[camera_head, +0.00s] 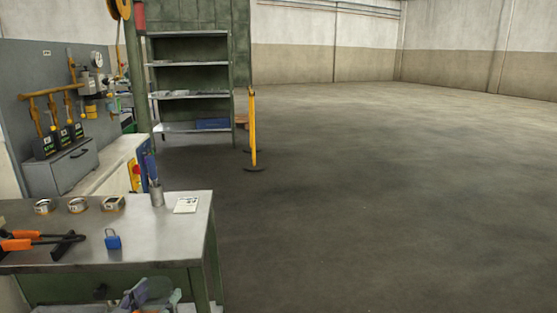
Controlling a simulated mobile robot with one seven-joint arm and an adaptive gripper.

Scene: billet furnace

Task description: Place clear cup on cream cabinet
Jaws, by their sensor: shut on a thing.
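A cream cabinet (118,160) stands at the left behind the metal workbench, below the grey wall panel. Its side carries a yellow and red control panel (136,176). Part of its top is covered by a grey box (76,166) with a handle, and the rest looks pale and mostly bare. I cannot make out a clear cup in this view. My gripper cannot be made out either. A blue-grey shape (150,294) is cut off at the bottom edge, in front of the workbench's lower part, and I cannot tell what it is.
The workbench (170,235) holds several tins, an orange-handled tool (40,238), a blue padlock (112,239), a metal pen cup (156,194) and a paper pad (187,204). A shelf rack (190,127) and yellow post (252,130) stand behind. Floor at right is clear.

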